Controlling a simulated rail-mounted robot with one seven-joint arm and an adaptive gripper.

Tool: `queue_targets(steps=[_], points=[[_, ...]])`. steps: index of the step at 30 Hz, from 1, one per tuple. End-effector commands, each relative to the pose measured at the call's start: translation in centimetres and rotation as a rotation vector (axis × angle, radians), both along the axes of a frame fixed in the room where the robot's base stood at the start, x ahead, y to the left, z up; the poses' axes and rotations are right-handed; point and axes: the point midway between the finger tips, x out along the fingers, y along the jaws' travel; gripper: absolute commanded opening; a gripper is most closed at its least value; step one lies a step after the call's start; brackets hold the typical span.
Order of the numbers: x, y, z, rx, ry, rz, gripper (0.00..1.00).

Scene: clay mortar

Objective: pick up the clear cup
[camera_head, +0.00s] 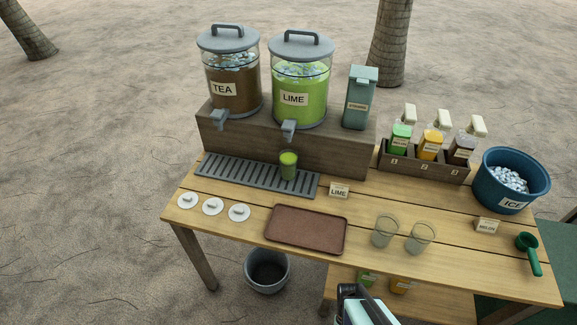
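Two empty clear cups stand upright on the wooden table, right of the brown tray: a left clear cup (385,232) and a right clear cup (420,239). They stand close together. Another clear cup, filled with green drink (289,167), stands on the drip grate under the lime dispenser. A black and pale turquoise part of my arm shows at the bottom edge, in front of the table and below the empty cups. No fingertips can be made out there, and nothing is seen held.
The brown tray (306,250) is empty, with white lids (212,206) to its left. A LIME sign (339,190) stands behind the cups. An ice bucket (487,178), small sign (487,226) and green scoop (531,258) are at right. Dispensers (301,95) and bottle rack (393,163) stand behind.

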Motion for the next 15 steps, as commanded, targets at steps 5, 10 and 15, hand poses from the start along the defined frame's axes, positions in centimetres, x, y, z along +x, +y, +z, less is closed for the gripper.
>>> queue_targets(steps=[5, 10, 15], points=[[0.00, 0.00, 0.00, 0.000, 0.000, 0.000, 0.00], [0.00, 0.00, 0.00, 0.000, 0.000, 0.000, 0.00], [0.00, 0.00, 0.00, 0.000, 0.000, 0.000, 0.35]])
